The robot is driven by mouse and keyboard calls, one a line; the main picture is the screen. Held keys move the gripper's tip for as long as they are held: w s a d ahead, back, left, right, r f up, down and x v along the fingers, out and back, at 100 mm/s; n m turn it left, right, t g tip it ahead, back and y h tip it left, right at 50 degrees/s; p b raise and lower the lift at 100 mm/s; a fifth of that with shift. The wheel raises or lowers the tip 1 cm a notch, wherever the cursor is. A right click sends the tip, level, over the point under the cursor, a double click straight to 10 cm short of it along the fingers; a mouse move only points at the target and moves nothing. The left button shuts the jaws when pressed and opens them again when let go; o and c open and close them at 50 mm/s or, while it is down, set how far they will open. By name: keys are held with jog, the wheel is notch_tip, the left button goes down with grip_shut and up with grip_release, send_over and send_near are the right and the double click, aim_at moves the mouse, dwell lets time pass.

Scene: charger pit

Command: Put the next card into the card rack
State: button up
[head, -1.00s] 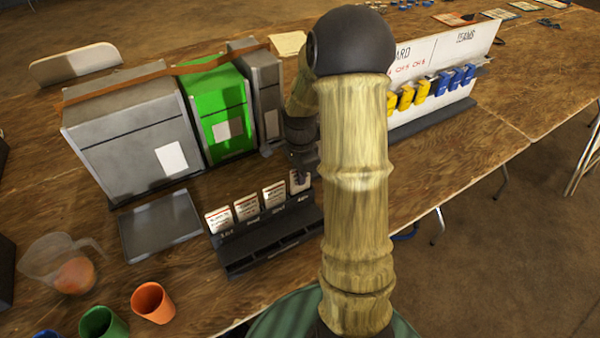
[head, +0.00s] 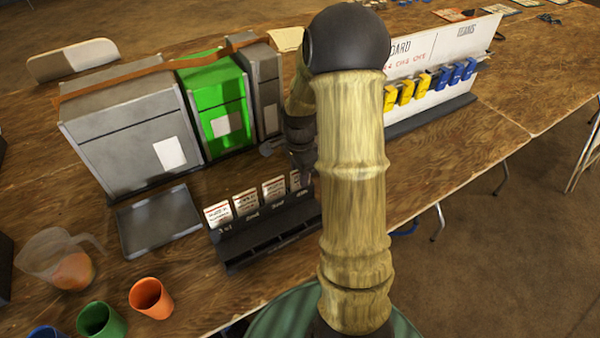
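The card rack (head: 262,236) is a dark stepped stand on the table, left of my arm in the head view. Three white cards with red print stand in a row in its back: a left card (head: 218,214), a middle card (head: 246,202) and a right card (head: 273,189). A fourth card (head: 295,180) shows at the rack's right end, partly covered by my gripper (head: 303,177). My gripper points down at this card, touching or very close to it. Its fingertips are dark, small and partly hidden behind my arm, so I cannot tell whether they grip it.
A grey tray (head: 157,222) lies left of the rack. Grey boxes (head: 135,130) and a green box (head: 218,108) stand behind. An orange cup (head: 152,300), a green cup (head: 100,320) and a clear jug (head: 60,258) are at front left. A white board (head: 440,62) with yellow and blue items stands right.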

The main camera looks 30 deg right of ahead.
notch_tip(320, 180, up, 17)
jog(key=p, duration=0.1)
jog(key=shift+r, duration=0.2)
dwell(0.4)
dwell(0.7)
jog(key=s+a+r+n+t+p, duration=0.2)
jog(key=s+a+n+p, duration=0.8)
jog(key=n, duration=0.7)
jog(key=s+a, duration=0.2)
jog(key=a, duration=0.1)
jog(key=shift+s+a+r+n+t+p, duration=0.15)
jog(key=shift+s+a+n+t+p, duration=0.05)
jog(key=shift+a+n+t+p, duration=0.15)
